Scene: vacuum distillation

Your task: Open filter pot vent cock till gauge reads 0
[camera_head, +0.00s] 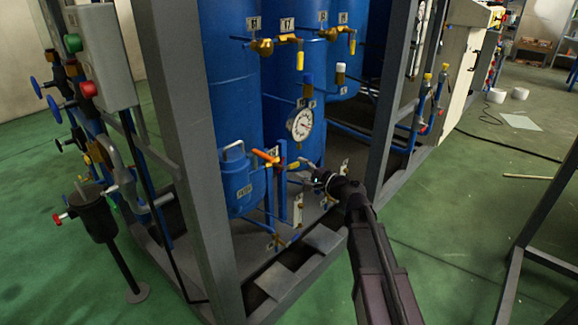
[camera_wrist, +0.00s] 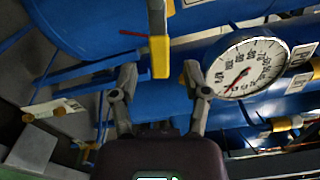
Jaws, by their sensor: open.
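The blue filter pot (camera_head: 240,188) stands low inside the frame, with a label on its front. An orange lever (camera_head: 266,157) sits at its top, and a yellow lever (camera_head: 294,165) lies just right of it. I cannot tell which is the vent cock. My gripper (camera_head: 312,172) is just right of the yellow lever. In the wrist view my gripper (camera_wrist: 158,80) is open, with a yellow handle (camera_wrist: 160,56) ahead of and between its fingers, no grip visible. The round white gauge (camera_head: 300,124) is above; in the wrist view the gauge (camera_wrist: 247,68) has its needle off centre toward lower left, value unclear.
Tall blue tanks (camera_head: 228,70) stand behind, with yellow-handled valves (camera_head: 300,60) above. A grey post (camera_head: 190,150) is left of the pot. A blue pipe (camera_head: 282,190) stands beside the pot.

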